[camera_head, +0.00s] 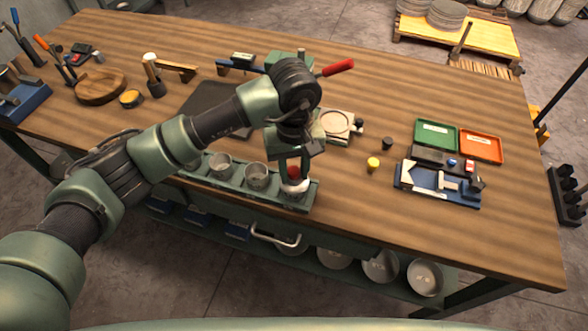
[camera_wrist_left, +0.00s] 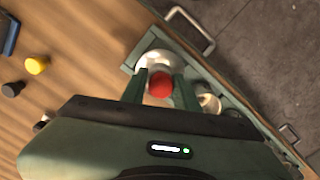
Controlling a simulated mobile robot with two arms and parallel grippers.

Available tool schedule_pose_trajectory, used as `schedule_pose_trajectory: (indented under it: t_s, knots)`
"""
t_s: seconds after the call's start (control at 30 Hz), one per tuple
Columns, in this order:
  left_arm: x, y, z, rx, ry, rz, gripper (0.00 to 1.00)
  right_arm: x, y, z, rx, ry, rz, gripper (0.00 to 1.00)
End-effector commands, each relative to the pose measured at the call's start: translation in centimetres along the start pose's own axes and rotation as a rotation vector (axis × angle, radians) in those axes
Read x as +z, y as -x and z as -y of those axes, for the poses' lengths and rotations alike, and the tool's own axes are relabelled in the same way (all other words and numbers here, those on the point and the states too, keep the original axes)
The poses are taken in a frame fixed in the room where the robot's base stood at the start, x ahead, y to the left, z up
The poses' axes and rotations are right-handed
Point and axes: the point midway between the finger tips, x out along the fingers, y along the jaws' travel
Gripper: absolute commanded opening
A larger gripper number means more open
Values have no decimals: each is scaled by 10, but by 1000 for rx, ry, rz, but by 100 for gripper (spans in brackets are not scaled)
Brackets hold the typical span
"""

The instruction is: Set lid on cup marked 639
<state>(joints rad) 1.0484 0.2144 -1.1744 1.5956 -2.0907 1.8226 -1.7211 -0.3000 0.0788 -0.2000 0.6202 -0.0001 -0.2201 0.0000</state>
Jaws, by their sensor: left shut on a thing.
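My left gripper (camera_head: 293,174) is shut on the red knob (camera_wrist_left: 160,84) of a pale lid (camera_wrist_left: 158,58). The lid (camera_head: 294,186) is at the rightmost cup (camera_head: 292,195) in the green rack (camera_head: 312,199). The lid covers most of this cup's opening from view; I cannot tell whether it rests on the rim or hangs just above. Two more grey cups stand in the rack to the left, a middle one (camera_head: 256,175) and another (camera_head: 220,164), both open on top. No number on the cups is readable. My right gripper is not in view.
A yellow knob piece (camera_head: 373,164) and a dark one (camera_head: 387,143) stand right of the rack. A blue tool tray (camera_head: 440,198), a green tray (camera_head: 436,135) and an orange tray (camera_head: 482,146) lie farther right. The table's front edge runs close to the rack.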

Motion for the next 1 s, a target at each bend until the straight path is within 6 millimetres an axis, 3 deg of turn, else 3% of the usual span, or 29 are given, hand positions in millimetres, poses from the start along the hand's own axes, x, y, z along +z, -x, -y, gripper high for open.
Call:
schedule_pose_trajectory:
  t_s: [0.2,0.23,0.3,0.53,0.6,0.63,1.0]
  knots:
    - [0,0,0,0,0,0,14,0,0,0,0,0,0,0]
    - [0,0,0,0,0,0,38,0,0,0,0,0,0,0]
    - [0,0,0,0,0,0,56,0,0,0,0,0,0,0]
    - [0,0,0,0,0,0,56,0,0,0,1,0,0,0]
    - [0,0,0,0,0,0,72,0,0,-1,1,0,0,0]
    - [0,0,0,0,0,0,74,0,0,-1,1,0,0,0]
    - [0,0,0,0,0,0,74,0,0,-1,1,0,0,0]
